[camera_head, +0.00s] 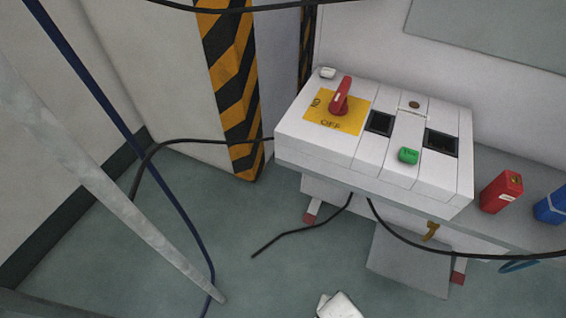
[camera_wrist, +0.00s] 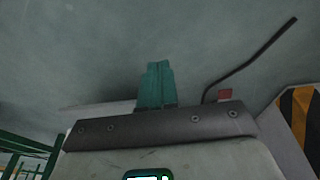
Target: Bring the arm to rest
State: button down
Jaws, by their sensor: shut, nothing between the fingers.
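My gripper (camera_wrist: 158,66) shows in the wrist view as teal fingers pressed together, with nothing between them. It points over bare grey-green floor and touches nothing that I can see. In the head view, a white piece (camera_head: 338,306) at the bottom edge may be part of my arm; the fingers do not show there. The white generator panel (camera_head: 290,143) stands right of centre. Its red rotary switch (camera_head: 340,97) sits on a yellow plate (camera_head: 323,116) marked OFF. A green switch (camera_head: 408,155) is near its front edge.
A striped yellow-black pillar (camera_head: 234,85) stands left of the panel. A red container (camera_head: 501,191) and a blue one (camera_head: 552,206) stand on the right ledge. Black cables (camera_head: 300,234) hang or lie below. A pale pole (camera_head: 130,215) crosses the left. Floor (camera_head: 270,285) is clear in front.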

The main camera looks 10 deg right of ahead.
jog(key=s+d+r+n+y, duration=0.1)
jog(key=s+d+r+n, duration=0.15)
jog(key=r, duration=0.45)
jog(key=s+d+r+n+g, duration=0.1)
jog(key=d+r+n, duration=0.1)
jog(key=d+r, duration=0.35)
jog(key=s+d+r+n+y, duration=0.1)
jog(key=s+d+r+n, duration=0.1)
jog(key=r, duration=0.6)
notch_tip(320, 180, up, 31)
jog(key=p, duration=3.1)
jog(key=shift+s+a+r, duration=0.15)
jog(key=shift+s+a, duration=0.05)
